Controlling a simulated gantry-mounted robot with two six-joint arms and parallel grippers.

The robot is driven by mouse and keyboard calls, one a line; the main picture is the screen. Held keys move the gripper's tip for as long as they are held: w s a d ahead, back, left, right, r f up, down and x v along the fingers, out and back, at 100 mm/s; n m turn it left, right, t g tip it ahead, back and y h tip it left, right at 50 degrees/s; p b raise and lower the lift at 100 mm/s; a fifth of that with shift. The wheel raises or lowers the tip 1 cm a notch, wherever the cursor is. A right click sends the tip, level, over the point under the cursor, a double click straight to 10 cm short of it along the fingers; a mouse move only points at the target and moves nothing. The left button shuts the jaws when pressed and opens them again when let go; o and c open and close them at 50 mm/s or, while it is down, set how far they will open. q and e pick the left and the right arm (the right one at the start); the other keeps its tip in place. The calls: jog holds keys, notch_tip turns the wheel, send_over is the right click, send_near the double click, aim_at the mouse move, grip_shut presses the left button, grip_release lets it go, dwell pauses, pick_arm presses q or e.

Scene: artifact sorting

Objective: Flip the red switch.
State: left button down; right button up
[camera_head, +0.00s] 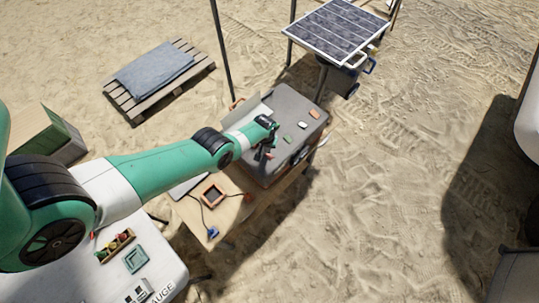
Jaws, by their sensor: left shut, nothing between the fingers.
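A grey case (292,105) stands on a wooden table, with small coloured pieces on its top. One is an orange-red piece (314,114) near its right corner, which looks like the red switch; it is too small to tell its position. My left gripper (265,155) is shut and empty over the near left part of the case, to the left of the red piece and apart from it. The arm hides part of the case and table. My right gripper is not in view.
A white piece (302,125) and a green piece (287,139) lie between my gripper and the red one. An orange-framed box (213,195) sits on the wooden table (228,213). A solar panel (338,28) and a thin pole (221,50) stand behind.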

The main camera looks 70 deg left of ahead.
pick_arm(q)
jog(key=shift+f+b, duration=1)
dwell(0.7)
notch_tip(320, 180, up, 7)
jog(key=p, duration=0.7)
jog(key=shift+r, duration=0.15)
